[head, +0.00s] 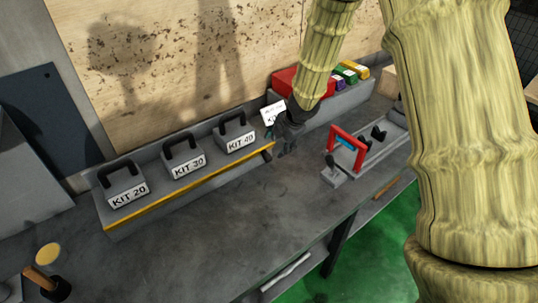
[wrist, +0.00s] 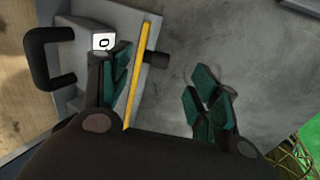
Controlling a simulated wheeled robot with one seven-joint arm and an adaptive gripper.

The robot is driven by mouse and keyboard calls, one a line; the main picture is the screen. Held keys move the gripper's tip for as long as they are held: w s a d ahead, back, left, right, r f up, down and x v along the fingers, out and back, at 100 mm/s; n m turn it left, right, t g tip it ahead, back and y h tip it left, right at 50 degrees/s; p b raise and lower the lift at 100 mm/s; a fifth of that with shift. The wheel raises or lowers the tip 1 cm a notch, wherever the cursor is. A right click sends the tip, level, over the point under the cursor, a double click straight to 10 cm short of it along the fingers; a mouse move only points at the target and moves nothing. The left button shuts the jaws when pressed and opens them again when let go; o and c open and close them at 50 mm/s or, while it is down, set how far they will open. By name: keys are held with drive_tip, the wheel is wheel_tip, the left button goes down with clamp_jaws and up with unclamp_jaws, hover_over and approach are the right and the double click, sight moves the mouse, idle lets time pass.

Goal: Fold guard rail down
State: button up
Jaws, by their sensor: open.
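The yellow guard rail (head: 190,193) runs along the front edge of the grey kit shelf (head: 150,217), in front of the kit boxes. Whether it is folded up or down is hard to tell. A dark knob (head: 267,154) sticks out at its right end. My gripper (head: 284,142) is open beside that end, partly hidden by my arm. In the wrist view the yellow rail (wrist: 138,75) and dark knob (wrist: 156,59) lie between the spread teal fingertips of my gripper (wrist: 162,85), nearer the left finger. I cannot tell whether a finger touches the rail.
KIT 20 (head: 122,188), KIT 30 (head: 182,160) and KIT 40 (head: 236,136) boxes with black handles stand on the shelf. A red frame (head: 335,136) stands on a fixture to the right. The bench top (head: 225,205) before the shelf is clear. A wooden-handled tool (head: 42,283) stands front left.

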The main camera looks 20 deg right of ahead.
sight(269, 155)
drive_tip(key=x, duration=1)
drive_tip(key=shift+a, duration=0.35)
drive_tip(key=c, duration=0.8)
drive_tip(key=shift+f+b, duration=0.1)
drive_tip(key=shift+b, duration=0.2)
